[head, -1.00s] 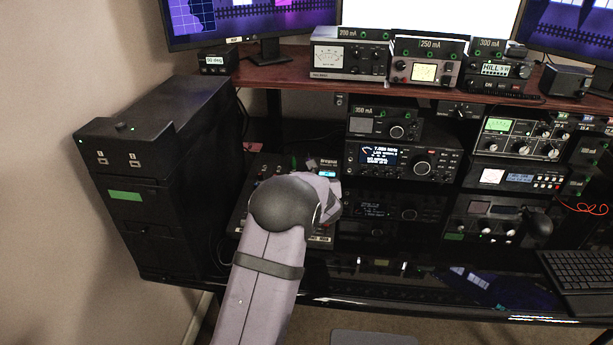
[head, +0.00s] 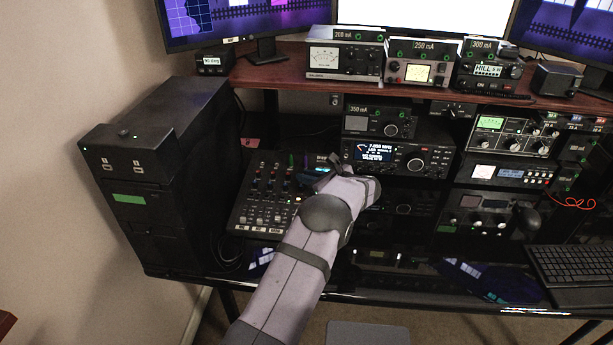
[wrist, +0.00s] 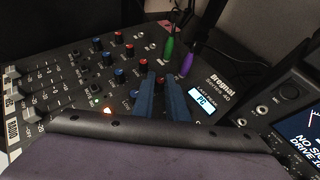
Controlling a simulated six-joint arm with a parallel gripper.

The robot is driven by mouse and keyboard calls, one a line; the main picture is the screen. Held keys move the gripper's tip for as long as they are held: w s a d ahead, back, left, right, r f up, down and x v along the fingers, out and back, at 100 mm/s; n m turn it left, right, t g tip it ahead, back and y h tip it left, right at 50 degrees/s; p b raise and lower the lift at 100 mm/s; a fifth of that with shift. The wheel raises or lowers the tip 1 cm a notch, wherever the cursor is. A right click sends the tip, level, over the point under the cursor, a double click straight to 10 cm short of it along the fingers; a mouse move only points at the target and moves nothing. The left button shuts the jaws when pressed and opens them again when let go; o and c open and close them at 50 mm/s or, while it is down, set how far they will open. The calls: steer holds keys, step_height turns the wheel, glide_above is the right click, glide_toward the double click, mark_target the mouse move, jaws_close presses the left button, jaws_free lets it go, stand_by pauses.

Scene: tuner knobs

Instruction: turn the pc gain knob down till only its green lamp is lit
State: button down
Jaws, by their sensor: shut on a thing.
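The black mixer stands on the desk at the left in the head view (head: 250,215), and its panel of red and blue knobs fills much of the wrist view (wrist: 75,75). My gripper (wrist: 162,78) reaches over the right part of the panel with its two blue fingers close together. It is shut on a knob that the fingers hide, and I cannot read its label. A small display (wrist: 202,102) right of the fingers reads about 70. One orange-white lamp (wrist: 107,112) glows low on the panel. I cannot make out the pc gain lamps. In the head view my wrist (head: 340,180) covers the mixer's right edge.
A green plug (wrist: 168,48) and a purple plug (wrist: 187,63) stand at the mixer's back edge, close beyond my fingers. A radio with a lit screen (head: 400,160) stands right of my wrist. A black computer tower (head: 155,175) stands left of the mixer.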

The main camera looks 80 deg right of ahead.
stand_by(0.5)
steer(key=c, duration=1.8)
jaws_free()
steer(key=shift+o, duration=0.2)
steer(key=shift+w+a+m, duration=0.1)
steer(key=shift+m, duration=0.2)
steer(key=shift+w+a+f+m+g+h+b, duration=0.1)
steer(key=shift+w+m+g+h+b, duration=0.05)
steer(key=shift+m+g+h+b, duration=0.55)
steer(key=shift+w+a+f+m+g+h+b, duration=0.1)
steer(key=shift+m+g+h+b, duration=0.4)
steer(key=shift+m+g+h, duration=0.3)
steer(key=m+g+h+b, duration=0.1)
steer(key=m+g+b, duration=0.2)
steer(key=shift+w+r, duration=0.1)
steer(key=shift+w, duration=0.1)
steer(key=shift+w+m+g+b, duration=0.1)
steer(key=shift+m+g+b, duration=0.7)
steer(key=shift+m+g, duration=0.1)
steer(key=shift+m+g+h, duration=0.3)
